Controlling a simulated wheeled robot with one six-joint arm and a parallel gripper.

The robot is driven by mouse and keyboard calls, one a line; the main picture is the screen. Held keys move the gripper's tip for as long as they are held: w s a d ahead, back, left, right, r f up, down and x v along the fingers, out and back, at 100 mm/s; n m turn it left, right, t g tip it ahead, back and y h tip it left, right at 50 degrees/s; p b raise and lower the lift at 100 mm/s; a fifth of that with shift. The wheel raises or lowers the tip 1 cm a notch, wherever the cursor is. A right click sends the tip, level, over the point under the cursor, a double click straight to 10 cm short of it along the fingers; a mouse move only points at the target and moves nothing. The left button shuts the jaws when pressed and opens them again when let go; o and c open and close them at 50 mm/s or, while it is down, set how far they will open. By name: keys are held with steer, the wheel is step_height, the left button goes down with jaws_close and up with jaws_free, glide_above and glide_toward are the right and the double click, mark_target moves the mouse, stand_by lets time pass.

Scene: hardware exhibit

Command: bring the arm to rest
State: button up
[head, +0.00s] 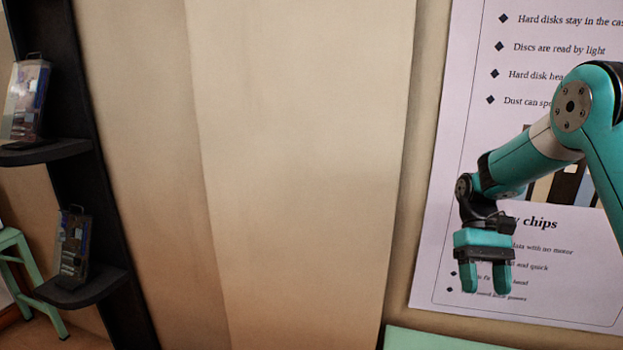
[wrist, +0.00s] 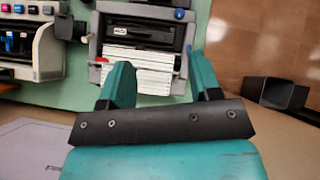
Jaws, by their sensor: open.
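My gripper (head: 487,279) hangs at the right of the head view, fingers pointing down, in front of a wall poster. The two teal fingers are apart with nothing between them. In the wrist view my gripper (wrist: 163,78) shows its two fingers spread, over a grey printer-like machine (wrist: 146,30) with a stack of white sheets. The gap between the fingers is empty. My arm is bent, with its elbow high at the right edge of the head view.
The poster (head: 455,150) hangs behind my arm. A black shelf stand (head: 75,150) with boxed items is at the left, near a green stool (head: 18,265). A green surface (head: 420,340) shows low. In the wrist view, an ink-cartridge machine (wrist: 30,40) and black box (wrist: 283,95) flank the printer.

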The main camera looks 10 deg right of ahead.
steer(key=s+a+n+t+y+b, duration=0.2)
steer(key=s+a+n+t+b, duration=0.6)
steer(key=s+a, duration=1.2)
steer(key=shift+s+a+f+b, duration=0.15)
steer(key=shift+s+a+b, duration=0.2)
steer(key=shift+a+b, duration=0.55)
steer(key=shift+d, duration=0.1)
